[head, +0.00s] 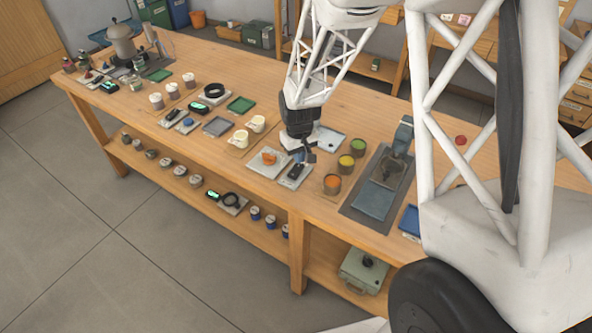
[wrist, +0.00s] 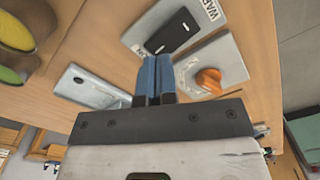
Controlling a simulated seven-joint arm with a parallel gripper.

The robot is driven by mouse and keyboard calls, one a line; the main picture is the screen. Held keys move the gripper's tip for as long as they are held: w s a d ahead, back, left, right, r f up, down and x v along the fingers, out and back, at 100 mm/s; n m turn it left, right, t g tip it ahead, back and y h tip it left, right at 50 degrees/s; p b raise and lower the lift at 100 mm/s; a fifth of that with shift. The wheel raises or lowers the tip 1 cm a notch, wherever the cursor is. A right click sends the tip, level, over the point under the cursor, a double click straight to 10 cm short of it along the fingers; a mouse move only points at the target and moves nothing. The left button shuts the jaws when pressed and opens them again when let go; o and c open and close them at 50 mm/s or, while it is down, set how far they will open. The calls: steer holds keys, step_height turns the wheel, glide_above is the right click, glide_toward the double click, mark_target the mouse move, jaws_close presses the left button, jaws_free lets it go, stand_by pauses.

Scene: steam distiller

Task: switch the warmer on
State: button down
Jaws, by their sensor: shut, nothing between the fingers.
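The warmer's switch is a black rocker (wrist: 167,32) on a pale plate (wrist: 137,38) whose partly cut-off lettering seems to begin "WAR". In the head view the dark rocker (head: 295,172) lies just in front of my gripper. My gripper (wrist: 157,60) has blue fingers pressed together with nothing between them. The fingertips appear close to the near edge of the plate, just short of the rocker in the wrist view; I cannot tell their height or whether they touch. In the head view my gripper (head: 304,157) points down at the bench, partly covering this area.
A plate with an orange knob (wrist: 208,80) sits beside the switch plate. A pale plate with a small black dot (wrist: 95,84) lies on the other side. Orange (head: 332,184), yellow (head: 346,163) and green-filled (head: 358,146) pots stand to the right. Cream mugs (head: 240,138) stand left.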

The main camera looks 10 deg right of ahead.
mark_target(299, 167)
steer(key=shift+f, duration=1.35)
stand_by(1.5)
steer(key=shift+r, duration=3.5)
steer(key=shift+r, duration=0.1)
steer(key=shift+s+r, duration=0.15)
steer(key=shift+r, duration=0.15)
steer(key=s+d+r+m+t, duration=0.1)
steer(key=s+r+m, duration=0.1)
steer(key=s+r, duration=1.45)
steer(key=s, duration=0.5)
steer(key=s+d+r+m+t, duration=0.1)
steer(key=s+r, duration=0.3)
steer(key=s, duration=0.4)
steer(key=shift+r+t, duration=0.25)
steer(key=shift+t, duration=0.05)
